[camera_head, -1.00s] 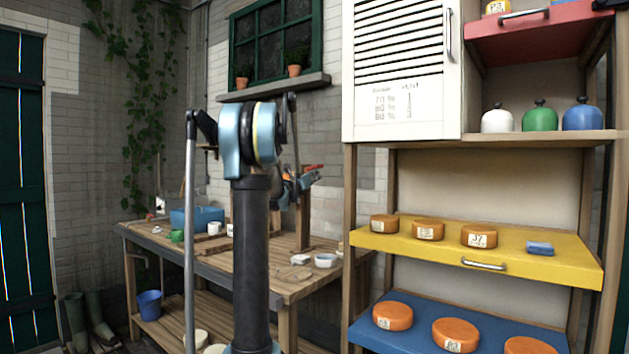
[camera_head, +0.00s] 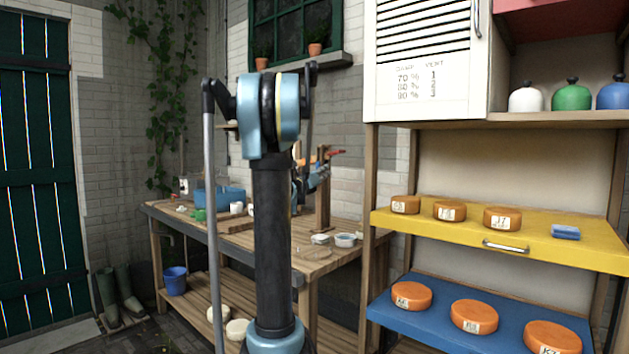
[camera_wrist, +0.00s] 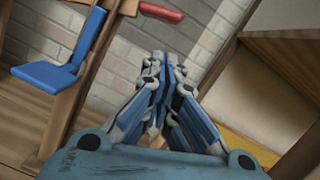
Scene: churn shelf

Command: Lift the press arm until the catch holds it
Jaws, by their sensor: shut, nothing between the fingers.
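The press appears to be the wooden post with a lever on the bench. In the wrist view, the post (camera_wrist: 78,85) runs up at the left. A lever with a red handle (camera_wrist: 160,12) sticks out from its upper part, and a blue L-shaped part (camera_wrist: 50,75) is fixed beside it. In the head view, the post (camera_head: 323,190) stands at the bench's right end, with the red handle (camera_head: 337,153) pointing right. My gripper (camera_wrist: 160,68) is shut and empty, below the red handle in the wrist picture and apart from it. My arm partly hides the press in the head view.
The wooden bench (camera_head: 320,262) bears a blue tub (camera_head: 220,197) and small white bowls (camera_head: 345,240). At right, a shelf unit has a yellow board (camera_head: 395,222) and a blue board (camera_head: 390,312) with orange cheeses. A white louvred cabinet (camera_head: 425,95) hangs above.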

